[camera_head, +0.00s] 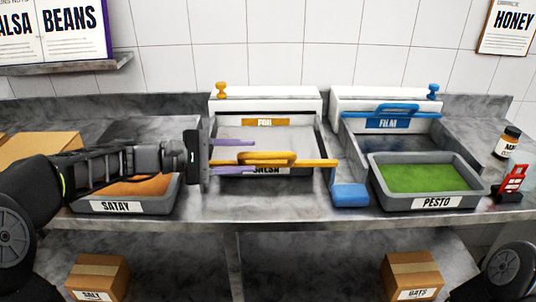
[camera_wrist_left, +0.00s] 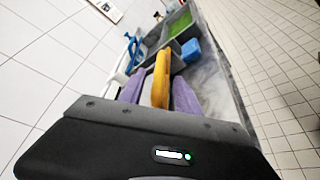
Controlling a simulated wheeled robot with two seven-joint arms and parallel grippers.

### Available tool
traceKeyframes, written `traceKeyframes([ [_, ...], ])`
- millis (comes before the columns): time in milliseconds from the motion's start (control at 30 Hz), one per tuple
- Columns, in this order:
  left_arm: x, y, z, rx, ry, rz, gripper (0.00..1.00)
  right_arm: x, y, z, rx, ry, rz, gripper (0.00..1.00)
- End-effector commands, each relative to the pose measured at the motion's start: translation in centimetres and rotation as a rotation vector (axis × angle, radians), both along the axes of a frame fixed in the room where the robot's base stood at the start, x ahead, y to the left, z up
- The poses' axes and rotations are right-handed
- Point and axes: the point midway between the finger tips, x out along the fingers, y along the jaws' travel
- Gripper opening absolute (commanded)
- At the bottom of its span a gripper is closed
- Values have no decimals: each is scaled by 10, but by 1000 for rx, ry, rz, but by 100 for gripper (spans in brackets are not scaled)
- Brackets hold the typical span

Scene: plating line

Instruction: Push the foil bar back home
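The yellow foil bar (camera_head: 310,162), with a raised handle, lies across the front of the foil station (camera_head: 265,105), over a partly hidden SALSA label (camera_head: 267,171). A yellow FOIL label (camera_head: 265,122) is at the station's back. My left gripper (camera_head: 240,156) reaches in from the left at the bar's left part. Its two purple fingers are apart, one on the far side of the bar and one on the near side. In the left wrist view the bar (camera_wrist_left: 160,80) shows between the fingers. Contact cannot be told. My right gripper is not in view.
The film station's blue bar (camera_head: 395,112) is at its back. A SATAY pan (camera_head: 115,207) stands under my left arm; a PESTO pan (camera_head: 437,203) stands at right. A blue block (camera_head: 350,195) sits between. A jar (camera_head: 508,142) and red item (camera_head: 512,182) are far right.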

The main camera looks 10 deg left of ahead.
Motion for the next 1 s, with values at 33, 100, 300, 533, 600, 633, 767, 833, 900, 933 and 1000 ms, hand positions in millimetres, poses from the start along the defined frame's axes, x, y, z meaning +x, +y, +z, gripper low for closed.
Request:
traceKeyframes([
  [33,3,-7,-1,0,1,-3,40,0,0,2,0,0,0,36],
  [100,9,-16,-3,-1,2,-3,40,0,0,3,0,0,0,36],
  [300,26,-40,-9,1,0,-3,40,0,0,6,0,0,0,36],
  [533,34,-51,-13,-1,-1,1,40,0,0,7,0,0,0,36],
  [600,34,-51,-13,0,0,1,40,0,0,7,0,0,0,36],
  [633,34,-51,-13,0,0,1,40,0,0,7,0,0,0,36],
  [767,34,-51,-13,0,0,1,38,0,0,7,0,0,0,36],
  [833,34,-51,-13,0,0,1,32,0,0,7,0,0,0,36],
  [900,34,-51,-13,1,0,1,27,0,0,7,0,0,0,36],
  [933,34,-51,-13,1,0,1,24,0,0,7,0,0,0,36],
  [1000,34,-51,-13,1,0,1,18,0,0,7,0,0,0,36],
])
